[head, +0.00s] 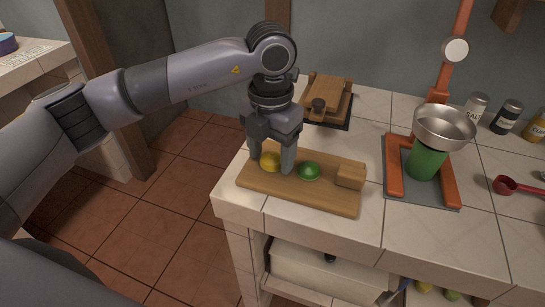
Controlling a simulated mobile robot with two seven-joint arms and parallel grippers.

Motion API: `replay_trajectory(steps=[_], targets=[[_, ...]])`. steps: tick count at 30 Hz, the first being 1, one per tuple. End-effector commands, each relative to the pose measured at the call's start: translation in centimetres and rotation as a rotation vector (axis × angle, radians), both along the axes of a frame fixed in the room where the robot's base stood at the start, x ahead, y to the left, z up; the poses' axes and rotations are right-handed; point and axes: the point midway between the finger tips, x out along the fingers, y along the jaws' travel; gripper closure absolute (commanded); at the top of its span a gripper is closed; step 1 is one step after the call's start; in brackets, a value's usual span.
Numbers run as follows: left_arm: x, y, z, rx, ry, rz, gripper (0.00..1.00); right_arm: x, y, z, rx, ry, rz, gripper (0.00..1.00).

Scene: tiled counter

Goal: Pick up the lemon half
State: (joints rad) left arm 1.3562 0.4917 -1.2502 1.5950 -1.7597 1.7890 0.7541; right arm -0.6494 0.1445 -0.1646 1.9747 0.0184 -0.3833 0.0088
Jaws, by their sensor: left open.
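A yellow lemon half (268,162) lies on the left part of a wooden cutting board (312,199) at the counter's left edge. My left gripper (272,164) points down over the board and is open, with one finger on each side of the lemon half. Its fingers partly cover the lemon half, and I cannot tell whether they touch it. A green lime piece (309,171) lies just right of the right finger. My right gripper is not in view.
A small wooden block (350,176) sits at the board's right end. A wooden press (328,96) stands behind. To the right are an orange stand (394,170) with a metal bowl (445,126) over a green cup (427,161), a red scoop (505,186) and several jars.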

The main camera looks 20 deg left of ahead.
Motion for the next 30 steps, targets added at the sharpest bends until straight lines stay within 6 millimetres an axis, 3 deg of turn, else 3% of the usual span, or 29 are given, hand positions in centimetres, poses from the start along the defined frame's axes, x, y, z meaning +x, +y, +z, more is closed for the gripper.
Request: replay_trajectory(steps=[4, 6, 8, 22, 26, 30], targets=[[0.0, 0.0, 0.0, 0.000, 0.000, 0.000, 0.39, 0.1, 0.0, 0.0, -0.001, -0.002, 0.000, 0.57], [0.0, 0.0, 0.0, 0.000, 0.001, 0.000, 0.62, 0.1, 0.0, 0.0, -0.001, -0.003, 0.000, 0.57], [0.0, 0.0, 0.0, 0.000, 0.001, 0.000, 0.78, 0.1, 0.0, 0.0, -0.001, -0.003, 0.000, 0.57], [0.0, 0.0, 1.1, 0.000, 0.000, 0.001, 0.79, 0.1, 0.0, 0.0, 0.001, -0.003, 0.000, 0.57], [0.1, 0.0, 3.0, -0.001, -0.003, 0.001, 0.79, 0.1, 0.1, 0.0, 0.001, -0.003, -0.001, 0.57], [0.1, 0.0, 6.5, -0.003, -0.005, 0.001, 0.79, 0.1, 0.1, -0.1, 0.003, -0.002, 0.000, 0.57]])
